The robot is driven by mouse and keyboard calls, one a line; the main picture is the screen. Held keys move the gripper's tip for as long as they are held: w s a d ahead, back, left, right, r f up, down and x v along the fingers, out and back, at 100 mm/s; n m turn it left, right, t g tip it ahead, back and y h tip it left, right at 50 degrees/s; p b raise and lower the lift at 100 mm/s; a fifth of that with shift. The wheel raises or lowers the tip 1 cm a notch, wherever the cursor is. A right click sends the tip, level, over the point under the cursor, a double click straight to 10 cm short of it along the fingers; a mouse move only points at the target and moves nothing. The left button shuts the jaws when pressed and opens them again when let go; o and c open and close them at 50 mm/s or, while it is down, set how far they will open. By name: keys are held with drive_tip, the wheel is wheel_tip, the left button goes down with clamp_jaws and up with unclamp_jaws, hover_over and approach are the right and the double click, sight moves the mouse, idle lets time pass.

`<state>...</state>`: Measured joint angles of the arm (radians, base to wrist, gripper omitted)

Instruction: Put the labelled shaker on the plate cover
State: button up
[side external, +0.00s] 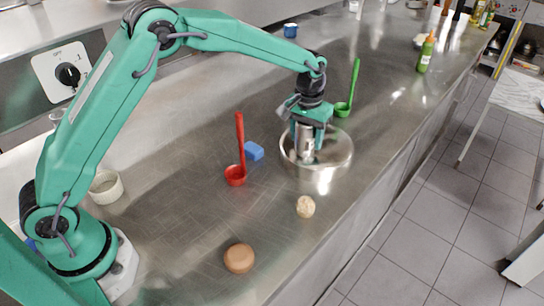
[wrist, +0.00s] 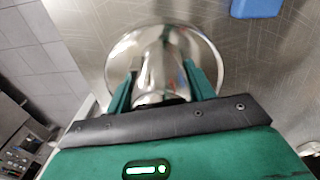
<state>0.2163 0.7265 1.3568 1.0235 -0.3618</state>
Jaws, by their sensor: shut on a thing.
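The shaker (side external: 305,139) is a silvery upright cylinder in the side view. My gripper (side external: 306,147) points down and is shut around it. The plate cover (side external: 344,157) is a round shiny metal piece on the steel counter, directly below and around the shaker in the picture. In the wrist view the cover (wrist: 122,58) lies beyond my gripper (wrist: 162,88), with the shaker (wrist: 152,78) between the two green fingers. Reflections blur the shaker's base, so I cannot tell whether it touches the cover. Its label is not readable.
A blue block (side external: 254,151) and a red ladle (side external: 237,165) are left of the cover. A beige lump (side external: 305,207) and a brown round thing (side external: 239,258) are in front. A white bowl (side external: 106,188) stands near my base.

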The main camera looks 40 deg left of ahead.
drive_tip(key=shift+f, duration=0.15)
drive_tip(key=o, duration=1)
drive_tip(key=shift+o, duration=0.2)
drive_tip(key=r, duration=1.2)
drive_tip(key=shift+s+r, duration=0.2)
